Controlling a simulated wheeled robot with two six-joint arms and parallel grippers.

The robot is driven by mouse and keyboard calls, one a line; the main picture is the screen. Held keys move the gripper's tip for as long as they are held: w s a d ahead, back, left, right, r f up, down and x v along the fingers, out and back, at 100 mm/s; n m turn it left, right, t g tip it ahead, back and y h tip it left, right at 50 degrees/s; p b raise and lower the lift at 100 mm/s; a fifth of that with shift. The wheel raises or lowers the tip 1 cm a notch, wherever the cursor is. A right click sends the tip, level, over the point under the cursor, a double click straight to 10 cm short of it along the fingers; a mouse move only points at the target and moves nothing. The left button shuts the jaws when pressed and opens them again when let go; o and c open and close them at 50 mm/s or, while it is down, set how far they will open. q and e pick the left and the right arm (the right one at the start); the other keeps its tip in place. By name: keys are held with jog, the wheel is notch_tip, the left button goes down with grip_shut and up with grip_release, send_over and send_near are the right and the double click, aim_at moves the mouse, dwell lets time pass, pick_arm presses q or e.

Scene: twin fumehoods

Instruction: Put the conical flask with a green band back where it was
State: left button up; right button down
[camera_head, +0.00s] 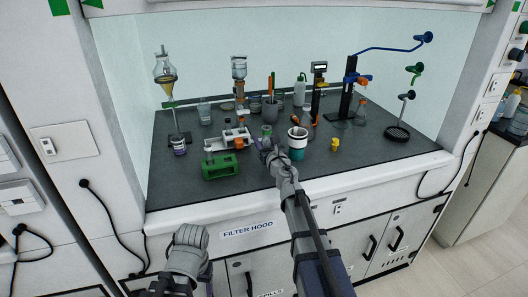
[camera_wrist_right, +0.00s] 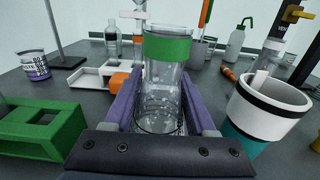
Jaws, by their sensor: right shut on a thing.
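The conical flask with a green band (camera_wrist_right: 166,75) is clear glass and stands upright between the purple fingers of my right gripper (camera_wrist_right: 158,108). The fingers are shut on its lower body. In the head view the flask (camera_head: 267,130) shows small just beyond my right gripper (camera_head: 266,145), over the front middle of the dark hood worktop (camera_head: 300,177). I cannot tell whether its base touches the worktop.
A green rack (camera_head: 221,167) and a white-grey holder (camera_head: 228,139) are left of the flask. A white and teal cup (camera_head: 297,145) is close on its right, with a small yellow item (camera_head: 335,144) beyond. Bottles and stands fill the back. The right front worktop is clear.

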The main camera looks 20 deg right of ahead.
jog(key=shift+f+b, duration=1.45)
jog(key=shift+f, duration=0.3)
jog(key=shift+f, duration=0.1)
jog(key=shift+c, duration=1.1)
grip_release()
jog(key=shift+s+r, duration=0.15)
jog(key=shift+r, duration=0.05)
jog(key=s, duration=1.1)
jog(key=shift+s+d, duration=0.2)
jog(key=shift+s, duration=0.2)
